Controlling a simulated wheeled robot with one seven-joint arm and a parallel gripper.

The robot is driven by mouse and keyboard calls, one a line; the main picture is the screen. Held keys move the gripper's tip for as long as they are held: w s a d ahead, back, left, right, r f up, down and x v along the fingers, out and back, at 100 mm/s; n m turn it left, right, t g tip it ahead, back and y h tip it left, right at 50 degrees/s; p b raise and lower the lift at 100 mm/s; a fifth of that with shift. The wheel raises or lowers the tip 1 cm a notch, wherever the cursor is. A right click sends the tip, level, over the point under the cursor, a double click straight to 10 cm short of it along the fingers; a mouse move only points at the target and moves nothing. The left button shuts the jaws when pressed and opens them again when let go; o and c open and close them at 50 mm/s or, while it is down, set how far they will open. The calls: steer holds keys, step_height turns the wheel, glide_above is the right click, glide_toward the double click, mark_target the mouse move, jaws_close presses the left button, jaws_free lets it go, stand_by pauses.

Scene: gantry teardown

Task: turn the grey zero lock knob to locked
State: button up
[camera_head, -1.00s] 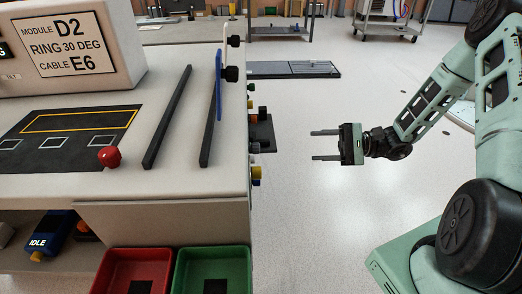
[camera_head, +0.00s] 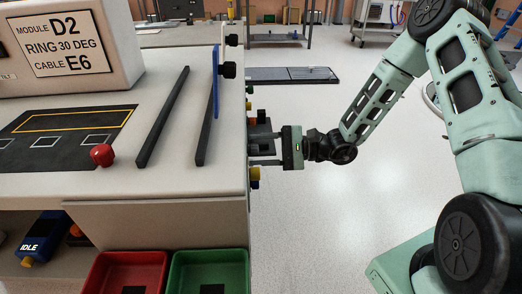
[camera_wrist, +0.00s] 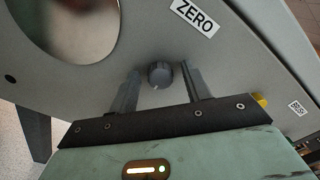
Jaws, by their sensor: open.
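The grey zero lock knob (camera_wrist: 160,75) shows in the wrist view on a grey panel (camera_wrist: 90,95), below a white ZERO label (camera_wrist: 195,15). A pale index line is faintly visible on its lower face. My gripper (camera_wrist: 161,90) is open, with one finger to the left of the knob and one to the right, both apart from it as far as I can see. In the head view my gripper (camera_head: 264,150) reaches the right side of the bench, where the knob is hidden or too small to make out.
The white bench (camera_head: 130,190) fills the left, with a red knob (camera_head: 102,155) and dark bars (camera_head: 163,115) on top. Red (camera_head: 125,258) and green bins (camera_head: 207,258) stand below.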

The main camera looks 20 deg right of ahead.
steer(key=c, duration=1)
steer(key=shift+r+m+p, duration=0.15)
steer(key=shift+m+p, duration=0.25)
steer(key=shift+p, duration=0.35)
steer(key=m+p, duration=1.4)
steer(key=m, duration=0.3)
steer(key=shift+p, duration=0.3)
steer(key=shift+f, duration=0.2)
